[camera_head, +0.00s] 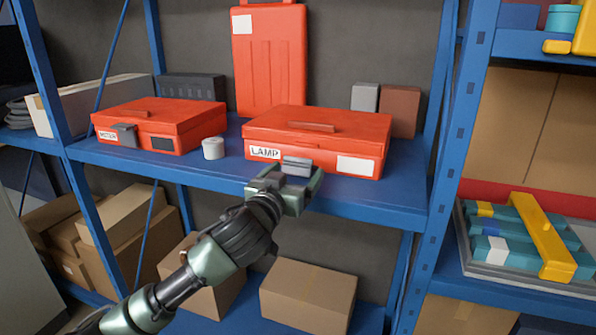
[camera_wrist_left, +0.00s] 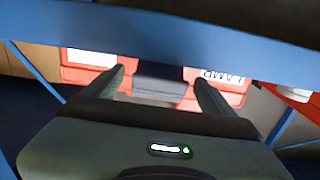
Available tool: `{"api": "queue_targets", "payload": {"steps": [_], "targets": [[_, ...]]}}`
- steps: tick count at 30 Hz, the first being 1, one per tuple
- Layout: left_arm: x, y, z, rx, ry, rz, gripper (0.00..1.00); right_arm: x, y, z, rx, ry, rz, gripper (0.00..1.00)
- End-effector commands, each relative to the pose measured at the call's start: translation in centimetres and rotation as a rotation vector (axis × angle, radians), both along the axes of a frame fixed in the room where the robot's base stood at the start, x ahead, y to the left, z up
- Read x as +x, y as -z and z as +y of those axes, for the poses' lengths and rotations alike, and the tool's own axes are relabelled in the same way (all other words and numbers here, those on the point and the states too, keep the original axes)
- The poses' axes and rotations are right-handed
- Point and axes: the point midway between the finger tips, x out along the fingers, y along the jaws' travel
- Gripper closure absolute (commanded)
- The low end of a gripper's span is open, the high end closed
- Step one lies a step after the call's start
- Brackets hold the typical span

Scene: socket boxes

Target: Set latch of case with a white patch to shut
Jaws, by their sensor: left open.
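The red case marked LAMP (camera_head: 318,124) lies on the blue shelf, with a white patch (camera_head: 356,165) at the right of its front. The patch also shows in the wrist view (camera_wrist_left: 92,58), which is upside down. Its grey latch (camera_head: 297,165) is at the middle of the front and seems to stand out from it; its exact angle is unclear. My left gripper (camera_head: 287,183) is open and empty just in front of and below the latch. In the wrist view the latch (camera_wrist_left: 160,84) appears between the two fingers, with no clear contact. My right gripper is out of view.
A red METER case (camera_head: 165,121) with a dark patch lies at left, and a white cylinder (camera_head: 213,148) stands between the cases. A tall red case (camera_head: 270,60) stands behind. The blue shelf edge (camera_head: 375,205) runs close by my left gripper. Cardboard boxes (camera_head: 308,295) fill the lower shelf.

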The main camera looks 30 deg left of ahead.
Motion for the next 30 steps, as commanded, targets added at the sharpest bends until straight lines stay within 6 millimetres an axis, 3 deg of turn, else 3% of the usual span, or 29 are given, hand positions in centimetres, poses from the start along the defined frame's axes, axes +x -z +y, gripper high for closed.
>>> {"api": "queue_targets", "payload": {"steps": [4, 12, 19, 25, 30], "targets": [[1.0, 0.0, 0.3, 0.000, -0.001, 0.000, 0.15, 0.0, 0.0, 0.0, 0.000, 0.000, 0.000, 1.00], [1.2, 0.0, 0.3, 0.001, 0.000, 0.001, 0.15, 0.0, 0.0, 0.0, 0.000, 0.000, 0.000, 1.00], [1.1, 0.0, 0.3, 0.001, 0.000, 0.001, 0.77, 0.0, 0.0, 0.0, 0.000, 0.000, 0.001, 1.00], [1.1, -0.2, 0.3, -0.001, 0.000, 0.010, 0.77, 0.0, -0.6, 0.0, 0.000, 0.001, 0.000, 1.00], [1.2, -0.9, 0.3, -0.009, -0.001, 0.047, 0.77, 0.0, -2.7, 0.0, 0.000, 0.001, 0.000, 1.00]]}}
